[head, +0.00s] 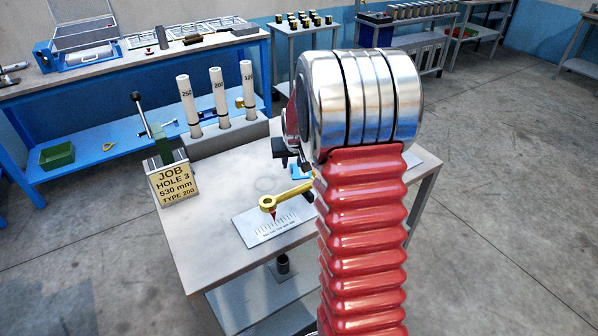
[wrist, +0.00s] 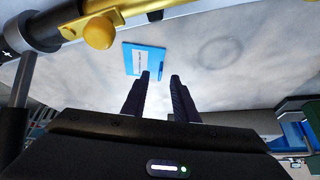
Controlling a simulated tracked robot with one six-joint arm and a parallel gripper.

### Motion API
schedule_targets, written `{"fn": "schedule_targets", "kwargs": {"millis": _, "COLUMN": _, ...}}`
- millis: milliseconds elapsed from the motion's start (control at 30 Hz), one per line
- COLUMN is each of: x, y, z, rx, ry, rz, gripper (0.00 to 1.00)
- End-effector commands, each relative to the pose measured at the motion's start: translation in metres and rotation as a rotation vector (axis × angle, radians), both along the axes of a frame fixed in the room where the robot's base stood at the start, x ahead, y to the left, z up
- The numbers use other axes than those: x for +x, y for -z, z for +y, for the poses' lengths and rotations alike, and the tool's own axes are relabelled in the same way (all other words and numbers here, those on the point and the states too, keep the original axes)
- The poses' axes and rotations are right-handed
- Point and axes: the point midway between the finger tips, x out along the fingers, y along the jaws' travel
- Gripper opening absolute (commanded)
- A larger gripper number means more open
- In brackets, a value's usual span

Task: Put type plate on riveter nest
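A small blue-and-white card (head: 300,171) lies on the near table beneath my gripper (head: 287,153); I cannot tell if it is the type plate. It also shows in the wrist view (wrist: 143,60), just beyond the fingertips. My gripper (wrist: 160,75) has its two dark fingers apart, with nothing between them. A green device with a black-knobbed lever (head: 145,115) stands behind the job sign (head: 173,184); it may be the riveter, and its nest is hidden. The sign reads hole 3, 530 mm, type 200. My red arm hides the table's right part.
Three white tubes marked 252, 200 and 120 (head: 218,95) stand in a grey block (head: 225,138) at the back. A brass pointer (head: 285,196) stands over a white scale plate (head: 278,226) in front. Blue benches line the wall.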

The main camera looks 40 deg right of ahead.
Motion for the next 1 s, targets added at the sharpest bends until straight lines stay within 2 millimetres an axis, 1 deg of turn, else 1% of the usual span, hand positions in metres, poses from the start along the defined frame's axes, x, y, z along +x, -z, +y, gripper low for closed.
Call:
{"fn": "schedule_targets", "kwargs": {"millis": 33, "x": 0.003, "y": 0.007, "z": -0.001, "rx": 0.0, "ry": 0.0, "rz": 0.001, "gripper": 0.27}}
{"fn": "schedule_targets", "kwargs": {"millis": 100, "x": 0.006, "y": 0.012, "z": -0.003, "rx": 0.0, "ry": 0.0, "rz": 0.0, "gripper": 0.27}}
{"fn": "schedule_targets", "kwargs": {"millis": 233, "x": 0.01, "y": 0.019, "z": -0.004, "rx": 0.0, "ry": 0.0, "rz": 0.0, "gripper": 0.27}}
{"fn": "schedule_targets", "kwargs": {"millis": 800, "x": 0.011, "y": 0.02, "z": -0.004, "rx": 0.0, "ry": -0.001, "rz": -0.001, "gripper": 0.27}}
{"fn": "schedule_targets", "kwargs": {"millis": 1000, "x": 0.011, "y": 0.02, "z": -0.004, "rx": 0.0, "ry": -0.001, "rz": -0.001, "gripper": 0.13}}
